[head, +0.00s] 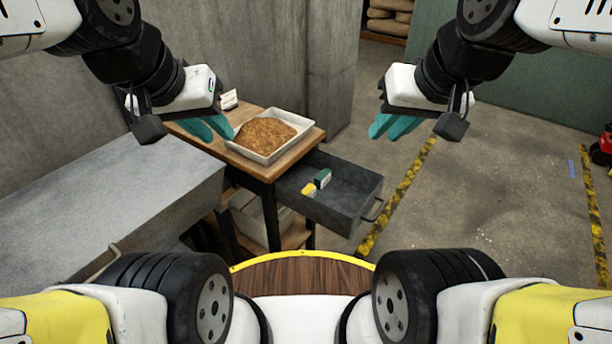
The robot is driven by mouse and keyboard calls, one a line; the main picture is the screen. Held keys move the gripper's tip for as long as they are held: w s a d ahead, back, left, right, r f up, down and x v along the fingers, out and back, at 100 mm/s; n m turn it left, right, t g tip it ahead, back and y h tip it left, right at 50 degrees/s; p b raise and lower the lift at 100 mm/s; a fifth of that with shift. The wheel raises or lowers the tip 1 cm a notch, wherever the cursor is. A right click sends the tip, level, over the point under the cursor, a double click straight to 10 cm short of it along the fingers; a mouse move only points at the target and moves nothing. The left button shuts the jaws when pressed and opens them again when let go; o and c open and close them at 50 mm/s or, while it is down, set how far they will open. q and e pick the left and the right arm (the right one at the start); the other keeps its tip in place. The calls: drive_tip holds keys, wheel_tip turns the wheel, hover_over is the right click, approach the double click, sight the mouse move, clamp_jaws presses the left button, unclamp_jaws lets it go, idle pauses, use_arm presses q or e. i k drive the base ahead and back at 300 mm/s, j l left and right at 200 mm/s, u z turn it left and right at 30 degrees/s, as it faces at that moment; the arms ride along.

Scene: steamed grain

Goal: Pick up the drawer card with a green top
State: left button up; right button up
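The green-topped drawer card (323,178) stands in the open dark grey drawer (343,212). A yellow-topped card (308,190) is beside it, a little nearer and to the left. My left gripper (208,128) is up at the left, in front of the small table's left part, with its teal fingers away from the cards. My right gripper (396,127) is up at the right, above and beyond the drawer's right side. Both look empty. The teal fingers of each overlap in this view, so the gap between them is hard to judge.
The drawer sticks out of a wooden table (302,148) carrying a white tray of grain (266,157) and a small white card (229,99). A grey metal counter (110,205) stands at left. A concrete pillar rises behind. The floor at right is open.

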sight(324, 177)
drive_tip(key=i+l+u, duration=0.1)
drive_tip(key=l+u, duration=0.65)
drive_tip(key=l, duration=0.15)
drive_tip(key=l+u, duration=0.4)
drive_tip(key=i+l, duration=0.05)
drive_tip(key=l, duration=0.05)
